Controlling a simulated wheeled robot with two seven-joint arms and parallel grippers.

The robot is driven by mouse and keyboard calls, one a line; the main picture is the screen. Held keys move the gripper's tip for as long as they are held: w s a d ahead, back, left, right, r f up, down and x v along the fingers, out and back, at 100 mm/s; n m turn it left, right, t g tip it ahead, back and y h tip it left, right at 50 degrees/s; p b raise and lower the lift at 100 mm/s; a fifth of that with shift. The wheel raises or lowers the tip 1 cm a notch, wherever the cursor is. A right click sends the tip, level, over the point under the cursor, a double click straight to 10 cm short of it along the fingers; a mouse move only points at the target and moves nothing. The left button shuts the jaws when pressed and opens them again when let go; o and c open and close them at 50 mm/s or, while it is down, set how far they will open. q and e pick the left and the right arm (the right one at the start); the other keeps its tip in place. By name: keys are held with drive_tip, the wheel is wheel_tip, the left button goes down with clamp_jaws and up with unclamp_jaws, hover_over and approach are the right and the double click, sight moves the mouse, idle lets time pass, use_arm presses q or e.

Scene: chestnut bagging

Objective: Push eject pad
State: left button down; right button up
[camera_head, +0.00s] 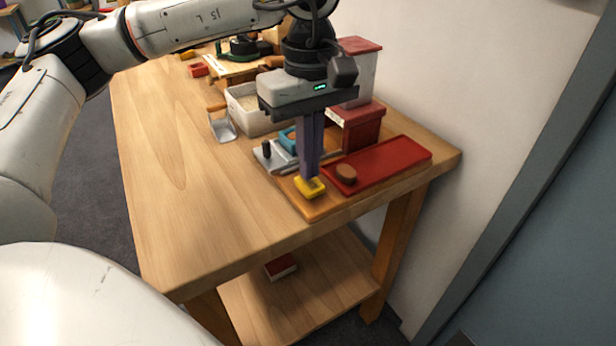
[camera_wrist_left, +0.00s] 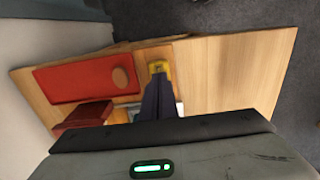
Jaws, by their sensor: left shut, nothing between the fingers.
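A yellow square pad (camera_head: 310,187), likely the eject pad, sits at the front end of a wooden board (camera_head: 318,206). It also shows in the left wrist view (camera_wrist_left: 158,66), just beyond the fingertips. My left gripper (camera_head: 309,178) points straight down with its fingers together and empty. Its tips are at the pad, over its back part; I cannot tell whether they touch it. In the left wrist view the closed fingers (camera_wrist_left: 158,82) hide what lies behind the pad. My right gripper is not in view.
A red tray (camera_head: 405,160) with a round brown piece (camera_head: 346,174) lies right of the pad. A red box with a clear hopper (camera_head: 362,80) stands behind. The table's left front (camera_head: 190,200) is clear.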

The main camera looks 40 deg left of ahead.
use_arm(q)
drive_tip(key=shift+f, duration=0.15)
drive_tip(key=shift+f+b, duration=1)
drive_tip(key=shift+f, duration=0.05)
wheel_tip(320, 180, up, 8)
drive_tip(key=p, duration=0.6)
drive_tip(key=shift+r, duration=0.15)
